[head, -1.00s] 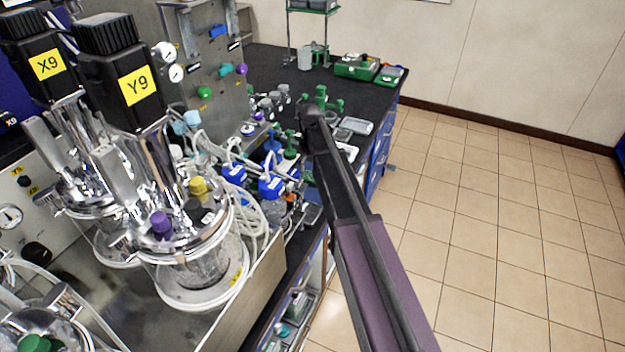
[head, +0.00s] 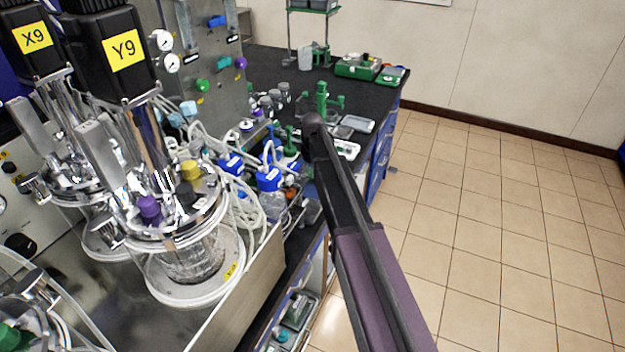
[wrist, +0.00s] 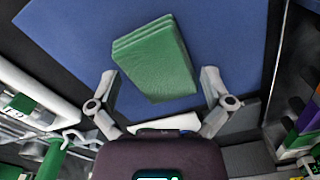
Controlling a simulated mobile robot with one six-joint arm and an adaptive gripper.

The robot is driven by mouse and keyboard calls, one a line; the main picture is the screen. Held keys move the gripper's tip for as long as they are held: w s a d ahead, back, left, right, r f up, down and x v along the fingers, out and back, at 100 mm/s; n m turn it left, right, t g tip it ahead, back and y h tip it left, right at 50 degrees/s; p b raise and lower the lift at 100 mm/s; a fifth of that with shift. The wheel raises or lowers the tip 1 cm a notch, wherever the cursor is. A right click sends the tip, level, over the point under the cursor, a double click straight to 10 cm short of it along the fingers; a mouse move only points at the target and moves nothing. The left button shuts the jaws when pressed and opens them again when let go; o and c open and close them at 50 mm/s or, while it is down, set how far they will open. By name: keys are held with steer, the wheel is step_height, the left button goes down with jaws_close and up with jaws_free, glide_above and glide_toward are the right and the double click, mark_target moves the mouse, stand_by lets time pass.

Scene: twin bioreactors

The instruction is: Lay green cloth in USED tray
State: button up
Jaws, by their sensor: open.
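The green cloth (wrist: 153,60) shows in the wrist view as a thick folded stack lying on a flat blue surface (wrist: 75,40). My gripper (wrist: 160,82) is open, with one finger on each side of the cloth's near end. The fingers look apart from the cloth, but their height above it is hard to tell. In the head view my arm hides my gripper, and I cannot pick out the cloth. No tray with a readable USED label shows in either view.
Twin bioreactors, including Y9 (head: 123,47), stand at left with tubing beside them. The black bench (head: 270,60) holds a green stand (head: 322,98), a pale grey tray (head: 357,124) and green boxes (head: 358,66). Tiled floor (head: 480,220) at right is clear.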

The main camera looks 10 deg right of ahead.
mark_target(312, 173)
stand_by(0.6)
steer(key=c, duration=0.6)
steer(key=shift+c, duration=0.2)
step_height(312, 173, up, 10)
steer(key=p, duration=1)
stand_by(0.4)
